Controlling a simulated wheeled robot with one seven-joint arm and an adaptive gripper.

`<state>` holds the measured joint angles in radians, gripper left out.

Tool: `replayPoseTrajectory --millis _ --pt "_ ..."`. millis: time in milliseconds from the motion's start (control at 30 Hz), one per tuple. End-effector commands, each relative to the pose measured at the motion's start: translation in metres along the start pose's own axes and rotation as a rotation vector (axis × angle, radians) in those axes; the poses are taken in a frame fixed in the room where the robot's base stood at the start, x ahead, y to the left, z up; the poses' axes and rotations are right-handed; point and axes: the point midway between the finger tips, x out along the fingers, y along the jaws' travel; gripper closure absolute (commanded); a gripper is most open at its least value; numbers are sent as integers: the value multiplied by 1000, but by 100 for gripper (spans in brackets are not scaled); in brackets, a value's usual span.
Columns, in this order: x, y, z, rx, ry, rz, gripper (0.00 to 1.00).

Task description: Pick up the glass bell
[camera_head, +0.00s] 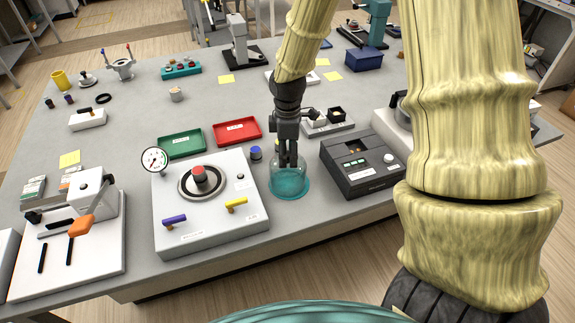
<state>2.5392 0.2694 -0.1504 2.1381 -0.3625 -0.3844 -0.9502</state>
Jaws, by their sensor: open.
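The glass bell (289,185) is a clear, teal-tinted dome. It stands on the grey table near the front edge, between a white console and a dark grey box. My gripper (288,162) points down at the bell's top, with its dark fingers overlapping the upper part of the glass. The fingers hide the bell's top. I cannot tell whether they touch it.
The white console (215,222) with a gauge is close on the left. The dark grey box (360,165) is close on the right. A blue-capped jar (256,153), a red tray (237,130) and a green tray (181,144) sit behind and left.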

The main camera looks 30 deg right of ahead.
Motion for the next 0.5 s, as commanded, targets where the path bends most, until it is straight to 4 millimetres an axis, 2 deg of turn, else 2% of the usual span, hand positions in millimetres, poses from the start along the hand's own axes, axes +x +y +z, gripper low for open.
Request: replayPoseTrajectory --millis 400,433,500 --pt "9 0 0 0 0 1 48" --pt "9 0 0 0 0 1 49" --pt "9 0 0 0 0 1 62"
